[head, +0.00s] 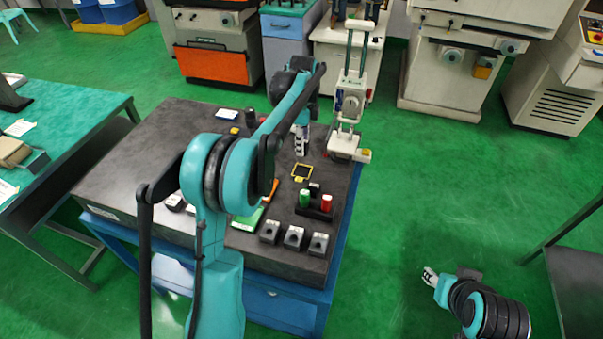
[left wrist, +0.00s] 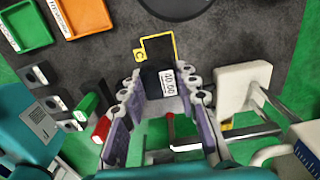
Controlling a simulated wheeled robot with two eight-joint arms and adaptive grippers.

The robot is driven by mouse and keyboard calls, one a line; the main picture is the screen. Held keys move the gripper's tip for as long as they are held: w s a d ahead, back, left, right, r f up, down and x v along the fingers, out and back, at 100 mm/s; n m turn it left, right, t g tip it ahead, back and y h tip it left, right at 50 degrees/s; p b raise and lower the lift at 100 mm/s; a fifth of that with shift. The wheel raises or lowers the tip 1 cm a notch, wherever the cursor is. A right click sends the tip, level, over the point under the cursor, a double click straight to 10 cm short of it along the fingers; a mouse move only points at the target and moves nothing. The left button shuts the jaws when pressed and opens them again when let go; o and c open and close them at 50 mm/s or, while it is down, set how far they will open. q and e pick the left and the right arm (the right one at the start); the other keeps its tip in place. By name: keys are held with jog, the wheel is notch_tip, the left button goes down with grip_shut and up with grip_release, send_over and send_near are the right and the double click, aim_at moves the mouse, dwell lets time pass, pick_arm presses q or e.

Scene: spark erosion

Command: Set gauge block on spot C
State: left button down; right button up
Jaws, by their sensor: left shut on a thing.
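The gauge block (left wrist: 167,82) is dark with a white number label and sits between the fingers of my left gripper (left wrist: 163,80), which is shut on it. In the head view my left gripper (head: 301,143) hangs over the dark stone plate, just behind spot C. Spot C (head: 301,172) is a yellow square outline on the plate. In the left wrist view spot C (left wrist: 176,44) shows just beyond the block, with its yellow C tag at the left; the block hides part of the outline. My right gripper (head: 430,277) is far off the plate, over the floor, too small to read.
A white measuring stand (head: 347,140) stands close right of my left gripper. Several grey blocks (head: 293,237) line the front edge. The dark plate (head: 125,168) has free room at left.

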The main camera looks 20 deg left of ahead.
aim_at(302, 171)
pick_arm(q)
notch_tip(302, 171, down, 8)
jog(key=shift+f+b, duration=0.15)
jog(key=shift+b, duration=0.9)
jog(key=shift+f, duration=0.2)
jog(key=shift+f, duration=0.15)
jog(key=c, duration=1.1)
grip_release()
jog(key=shift+c, duration=0.2)
